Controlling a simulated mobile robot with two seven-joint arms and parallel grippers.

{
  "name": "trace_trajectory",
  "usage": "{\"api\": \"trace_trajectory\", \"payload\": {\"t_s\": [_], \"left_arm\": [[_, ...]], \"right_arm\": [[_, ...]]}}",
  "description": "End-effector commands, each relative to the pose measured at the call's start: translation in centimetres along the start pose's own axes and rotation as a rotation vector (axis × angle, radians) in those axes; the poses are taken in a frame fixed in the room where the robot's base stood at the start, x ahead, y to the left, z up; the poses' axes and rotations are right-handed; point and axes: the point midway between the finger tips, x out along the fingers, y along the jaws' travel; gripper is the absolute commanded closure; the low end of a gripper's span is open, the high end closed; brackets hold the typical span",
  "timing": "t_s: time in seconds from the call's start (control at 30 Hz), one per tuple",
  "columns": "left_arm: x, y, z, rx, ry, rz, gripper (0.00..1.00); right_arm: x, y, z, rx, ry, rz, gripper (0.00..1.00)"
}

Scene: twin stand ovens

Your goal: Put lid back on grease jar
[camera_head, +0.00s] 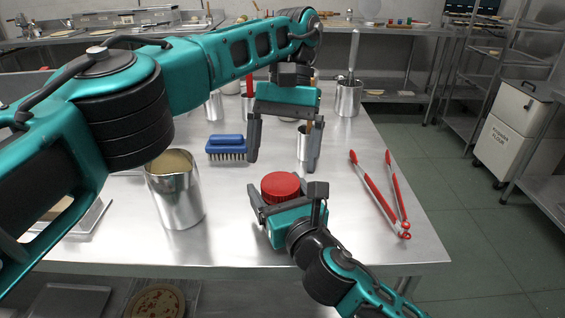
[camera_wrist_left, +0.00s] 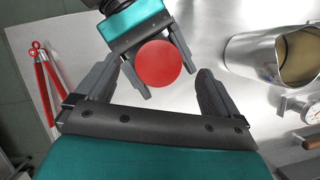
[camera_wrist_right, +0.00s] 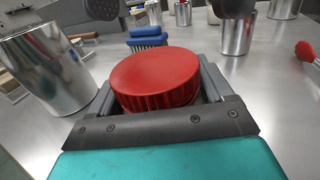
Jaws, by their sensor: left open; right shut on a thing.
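A round red lid (camera_head: 281,187) with a ribbed side sits between the fingers of my right gripper (camera_head: 285,198), which is shut on it. The lid also shows in the right wrist view (camera_wrist_right: 155,78) and from above in the left wrist view (camera_wrist_left: 159,64). Its flat top faces up and looks level. Whatever is beneath it is hidden by the right gripper; I cannot tell if a jar body is there. My left gripper (camera_head: 284,165) is open and empty, pointing down just above and behind the lid. No separate grease jar can be made out.
A metal pitcher (camera_head: 176,196) with tan contents stands to the left. A blue brush (camera_head: 226,147) lies behind. A metal cup (camera_head: 303,144) stands near the left gripper. Red-handled tongs (camera_head: 374,196) lie to the right. Bare steel table (camera_head: 235,235) lies between pitcher and right gripper.

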Motion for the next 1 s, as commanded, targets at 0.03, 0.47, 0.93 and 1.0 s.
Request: {"api": "trace_trajectory", "payload": {"t_s": [0.03, 0.47, 0.93, 1.0], "left_arm": [[-0.3, 0.0, 0.1, -0.002, 0.002, -0.002, 0.04], [-0.6, 0.0, 0.2, -0.011, 0.006, 0.0, 0.08], [-1.9, -0.5, 0.8, -0.429, 0.24, 0.027, 0.08], [-2.2, -0.5, 1.1, -0.498, 0.282, 0.049, 0.08]], "right_arm": [[0.0, 0.0, -0.1, 0.001, 0.002, 0.001, 1.0], [0.0, 0.0, -0.1, 0.001, 0.002, 0.0, 1.0], [0.0, 0.0, -0.1, 0.001, 0.002, 0.0, 1.0], [0.0, 0.0, -0.1, 0.001, 0.002, 0.0, 1.0]]}}
